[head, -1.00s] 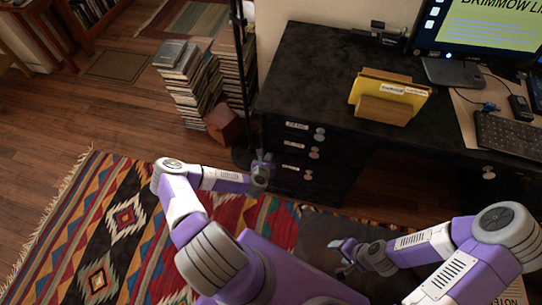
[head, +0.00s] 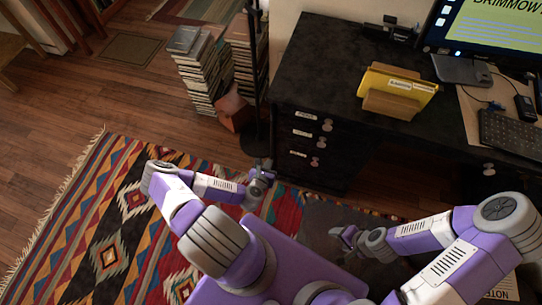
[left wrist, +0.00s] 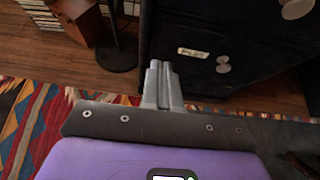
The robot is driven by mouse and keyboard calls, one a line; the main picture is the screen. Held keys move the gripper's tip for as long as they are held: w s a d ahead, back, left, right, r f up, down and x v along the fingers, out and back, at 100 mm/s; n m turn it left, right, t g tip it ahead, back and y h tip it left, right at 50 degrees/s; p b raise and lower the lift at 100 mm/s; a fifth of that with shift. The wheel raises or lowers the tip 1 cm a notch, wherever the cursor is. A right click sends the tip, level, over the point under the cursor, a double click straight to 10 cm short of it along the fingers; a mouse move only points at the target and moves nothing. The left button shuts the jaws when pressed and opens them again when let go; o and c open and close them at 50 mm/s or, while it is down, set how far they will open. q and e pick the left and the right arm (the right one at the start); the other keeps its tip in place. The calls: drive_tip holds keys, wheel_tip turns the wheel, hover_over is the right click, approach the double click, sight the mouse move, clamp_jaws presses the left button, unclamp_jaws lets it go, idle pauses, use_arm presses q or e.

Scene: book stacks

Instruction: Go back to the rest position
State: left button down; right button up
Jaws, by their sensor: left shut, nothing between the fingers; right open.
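My left gripper (head: 266,166) is in front of the lower drawers of the black desk (head: 330,70), low over the patterned rug. In the left wrist view my left gripper (left wrist: 158,70) has its two fingers together, with nothing between them, and a drawer front (left wrist: 200,62) lies beyond. My right gripper (head: 337,240) is at the lower middle of the head view, over a dark mat below the desk. It is apart from everything and holds nothing that I can see.
Stacks of books (head: 200,68) stand on the wooden floor left of the desk, beside a dark pole stand (head: 257,138). A wooden holder with yellow folders (head: 397,90), a monitor (head: 485,30) and a keyboard (head: 512,134) are on the desk. The rug (head: 120,200) is clear at left.

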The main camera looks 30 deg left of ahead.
use_arm(q)
drive_tip(key=shift+s+d+r, duration=0.2)
drive_tip(key=shift+s+r, duration=0.1)
drive_tip(key=shift+s, duration=0.25)
drive_tip(key=s+d+r+m+g+h+p, duration=0.15)
drive_tip(key=d+m+h, duration=0.25)
drive_tip(key=d+m, duration=0.4)
drive_tip(key=s+d+r+m+g+h+p, duration=0.1)
drive_tip(key=s+d+m+g+h, duration=0.2)
drive_tip(key=d+m, duration=0.6)
drive_tip(key=s+r+m+g+p, duration=0.2)
drive_tip(key=s+r+m+g, duration=0.4)
drive_tip(key=m, duration=1.3)
drive_tip(key=shift+s+r, duration=0.4)
drive_tip(key=shift+r, duration=0.4)
drive_tip(key=shift+d+g, duration=0.15)
drive_tip(key=shift+g, duration=0.1)
